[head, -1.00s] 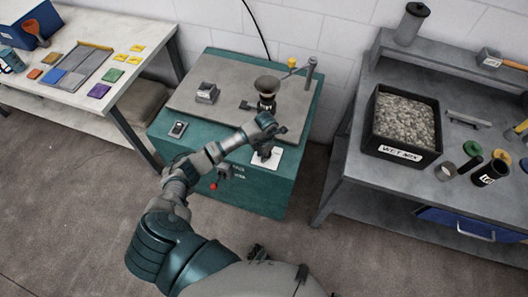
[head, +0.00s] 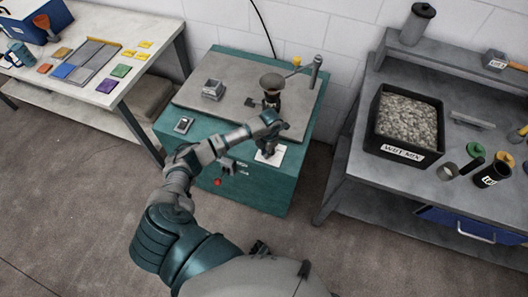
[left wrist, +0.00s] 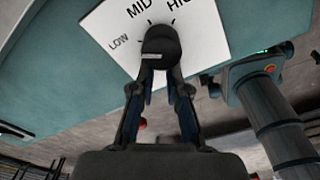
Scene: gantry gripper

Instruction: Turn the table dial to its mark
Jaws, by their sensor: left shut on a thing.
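The dial is a round black knob (left wrist: 161,42) on a white plate marked LOW, MID and HIGH (left wrist: 208,30), on the teal front part of the machine table. The plate also shows in the head view (head: 277,153). My left gripper (left wrist: 160,82) has its two fingers around the knob, one on each side, and is shut on it. In the head view my left gripper (head: 267,148) points down at the plate and hides the knob. My right gripper is in neither view.
The teal machine table (head: 250,192) carries a small grey box (head: 213,89), a funnel-like part (head: 272,83) and an upright post. A side table (head: 95,92) stands left. A grey bench (head: 350,190) with a black bin of gravel stands right.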

